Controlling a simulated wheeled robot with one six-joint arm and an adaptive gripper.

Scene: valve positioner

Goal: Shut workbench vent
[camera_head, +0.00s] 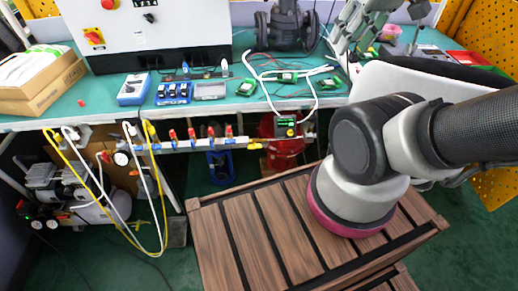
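A row of small valves (210,135) with red handles and one blue handle sits on a pipe along the bench's front edge. A yellow handle (151,130) is at its left end, and a yellow fitting (255,146) is at its right end. I cannot tell which of these is the vent or whether it is open. A grey jointed mechanism at the top right, behind my arm, looks like my gripper (362,28). It is above the bench, away from the valve row. Its fingertips are unclear, and I see nothing held.
The green workbench (110,95) carries a white control box (145,35), cardboard boxes (40,80), a dark valve body (287,25) and small green modules. White and yellow hoses (160,225) hang below at left. A slatted wooden surface (250,235) lies in front.

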